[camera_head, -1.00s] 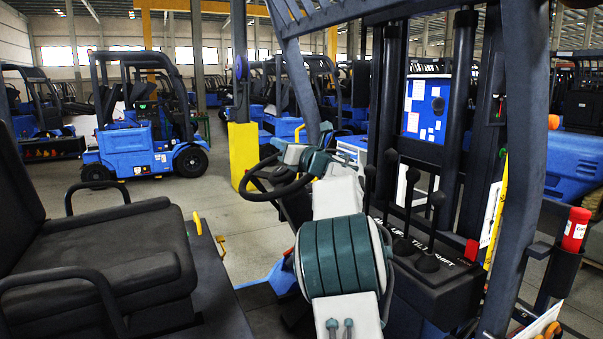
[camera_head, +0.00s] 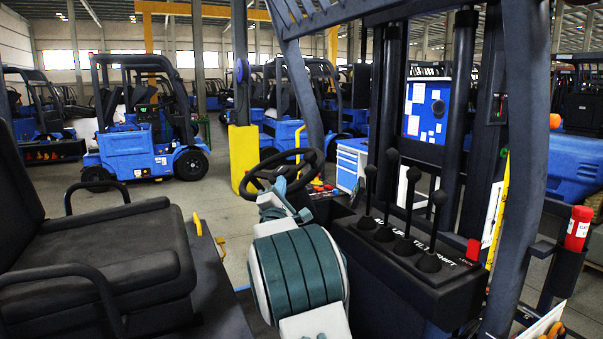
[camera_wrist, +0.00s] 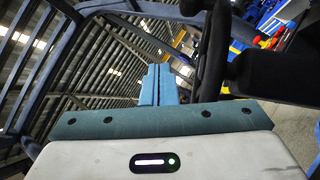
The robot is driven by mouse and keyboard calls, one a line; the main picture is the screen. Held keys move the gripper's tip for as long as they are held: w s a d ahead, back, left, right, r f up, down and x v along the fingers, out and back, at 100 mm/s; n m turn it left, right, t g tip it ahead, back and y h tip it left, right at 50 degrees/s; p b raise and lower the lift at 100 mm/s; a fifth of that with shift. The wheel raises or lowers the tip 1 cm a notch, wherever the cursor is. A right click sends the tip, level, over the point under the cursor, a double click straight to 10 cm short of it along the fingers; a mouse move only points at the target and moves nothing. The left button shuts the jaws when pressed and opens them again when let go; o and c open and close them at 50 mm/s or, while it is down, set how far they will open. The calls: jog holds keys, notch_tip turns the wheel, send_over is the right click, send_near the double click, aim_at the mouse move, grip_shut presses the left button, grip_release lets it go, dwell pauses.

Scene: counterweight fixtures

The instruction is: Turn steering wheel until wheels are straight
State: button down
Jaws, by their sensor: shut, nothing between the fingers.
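The black steering wheel (camera_head: 313,156) stands tilted on its column between the seat and the lever console. My gripper (camera_head: 280,186) is at the near side of the wheel, its fingers in front of the hub area. In the wrist view, my gripper's two blue fingers (camera_wrist: 160,86) are together with nothing between them. A dark curved bar, apparently the steering wheel rim (camera_wrist: 213,50), passes just right of the fingers. I cannot tell whether they touch it. My arm hides the lower part of the column. The truck's own road wheels are not visible.
The black seat (camera_head: 95,245) with armrests is at left. The lever console (camera_head: 405,250) with several tall levers is close right of my arm. A thick dark post (camera_head: 523,150) and a red cylinder (camera_head: 577,228) stand further right. Other blue forklifts (camera_head: 130,150) are behind.

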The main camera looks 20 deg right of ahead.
aim_at(304, 177)
notch_tip(304, 177, down, 4)
jog(key=s+m+g+h, duration=0.1)
jog(key=m+g+h, duration=0.1)
jog(key=g, duration=0.1)
jog(key=p+x, duration=0.1)
jog(key=x, duration=0.2)
jog(key=p+x, duration=0.2)
jog(key=x, duration=0.2)
jog(key=p+x, duration=0.1)
jog(key=x, duration=0.2)
jog(key=shift+d+r+p, duration=0.25)
jog(key=shift+r+p, duration=0.15)
jog(key=shift+r, duration=0.05)
jog(key=shift+d+r+p, duration=0.3)
jog(key=shift+d, duration=0.2)
jog(key=shift+d+r+p, duration=0.25)
jog(key=shift+d+r, duration=0.05)
jog(key=shift+d, duration=0.2)
jog(key=shift+d+r+t, duration=0.2)
jog(key=shift+d+t, duration=0.1)
jog(key=shift+d, duration=0.15)
jog(key=shift+w, duration=0.1)
jog(key=shift+d, duration=0.1)
jog(key=shift+d+n+t+y+b, duration=0.25)
jog(key=shift+n+y+b, duration=0.2)
jog(key=shift+y, duration=0.25)
jog(key=shift+w+d+r+n+y, duration=0.15)
jog(key=shift+n+y, duration=0.1)
jog(key=shift+y, duration=0.15)
